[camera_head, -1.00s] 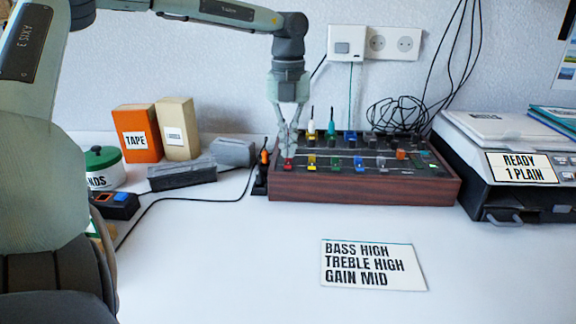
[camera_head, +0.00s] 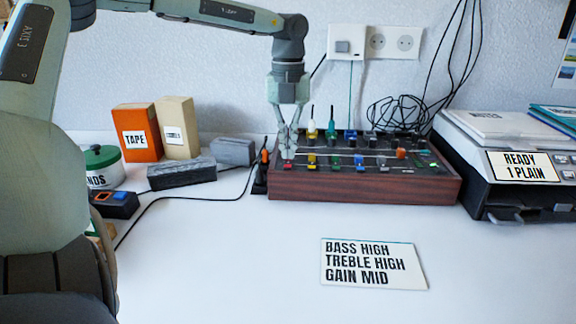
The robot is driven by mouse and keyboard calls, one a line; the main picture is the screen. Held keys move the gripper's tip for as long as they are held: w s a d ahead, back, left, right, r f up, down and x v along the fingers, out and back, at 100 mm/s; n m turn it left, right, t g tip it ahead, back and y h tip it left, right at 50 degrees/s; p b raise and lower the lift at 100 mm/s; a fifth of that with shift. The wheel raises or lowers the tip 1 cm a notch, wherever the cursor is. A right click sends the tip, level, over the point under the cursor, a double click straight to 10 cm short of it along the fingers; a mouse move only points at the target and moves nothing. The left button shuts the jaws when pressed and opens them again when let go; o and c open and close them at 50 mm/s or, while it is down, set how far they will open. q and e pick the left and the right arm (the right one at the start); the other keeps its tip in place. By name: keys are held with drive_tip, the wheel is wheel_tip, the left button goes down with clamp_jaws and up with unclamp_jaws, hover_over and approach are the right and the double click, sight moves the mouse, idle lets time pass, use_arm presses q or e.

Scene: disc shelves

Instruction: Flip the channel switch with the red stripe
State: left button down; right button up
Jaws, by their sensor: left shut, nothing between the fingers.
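The channel box (camera_head: 365,189), with a wood-brown front and a dark top, stands on the white table against the wall. A row of coloured switches runs along its front edge, with a yellow one (camera_head: 311,161), a green one and a blue one among them. The red-marked switch (camera_head: 288,163) is at the left end of that row. My left gripper (camera_head: 288,152) points down, shut and empty, with its tips right at the red-marked switch and partly covering it. I cannot tell whether they touch, or which way the switch is tilted. My right gripper is out of view.
A card (camera_head: 373,264) reading bass high, treble high, gain mid lies in front. A printer-like machine (camera_head: 520,190) stands at right. Left are an orange tape box (camera_head: 139,132), a tan box (camera_head: 177,129) and a green-lidded pot (camera_head: 103,168). Black cables cross the table.

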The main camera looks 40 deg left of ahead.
sight(288, 162)
use_arm(q)
drive_tip(key=shift+f, duration=0.3)
drive_tip(key=shift+s+r, duration=0.1)
wheel_tip(288, 162, up, 7)
drive_tip(key=p, duration=0.3)
drive_tip(key=shift+p, duration=0.35)
idle(0.7)
